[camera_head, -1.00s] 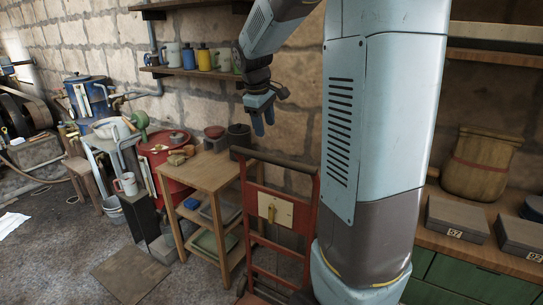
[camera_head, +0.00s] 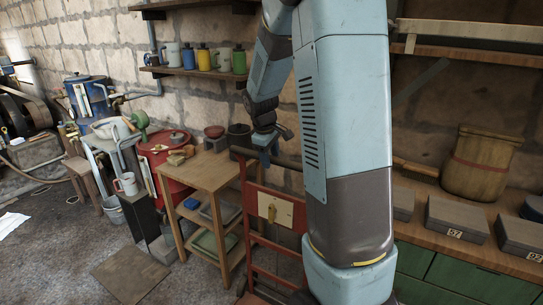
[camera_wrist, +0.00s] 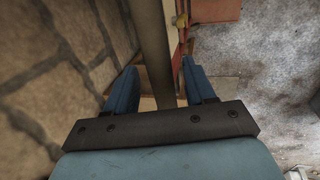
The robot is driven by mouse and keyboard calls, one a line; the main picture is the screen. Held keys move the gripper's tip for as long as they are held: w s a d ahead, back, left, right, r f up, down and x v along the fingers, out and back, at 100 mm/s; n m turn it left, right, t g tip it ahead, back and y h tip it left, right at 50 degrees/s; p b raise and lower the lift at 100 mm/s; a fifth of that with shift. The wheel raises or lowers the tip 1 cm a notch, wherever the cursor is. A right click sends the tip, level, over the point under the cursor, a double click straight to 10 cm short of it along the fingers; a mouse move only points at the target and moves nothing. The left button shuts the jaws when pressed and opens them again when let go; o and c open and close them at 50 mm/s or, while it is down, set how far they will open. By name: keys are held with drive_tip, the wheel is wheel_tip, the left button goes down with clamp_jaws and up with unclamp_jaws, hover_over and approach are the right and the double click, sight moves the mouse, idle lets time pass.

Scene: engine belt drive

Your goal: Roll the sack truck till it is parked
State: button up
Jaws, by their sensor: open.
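The sack truck (camera_head: 252,202) stands upright in front of the wall, between the small wooden table and my arm. My gripper (camera_head: 266,148) is open and points down at the handle bar. In the wrist view, the bar (camera_wrist: 155,48) runs between the two blue fingers (camera_wrist: 160,75), with a gap on each side. I cannot tell how deep it sits between them.
The wooden table (camera_head: 207,172) with pots and trays stands close to the left of the truck. A red drum (camera_head: 178,193) is behind it. A flat board (camera_head: 130,274) lies on the floor. A green-drawered workbench (camera_head: 458,272) is at the right. Floor at front left is largely clear.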

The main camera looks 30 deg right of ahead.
drive_tip(key=shift+c, duration=0.3)
clamp_jaws()
idle(0.3)
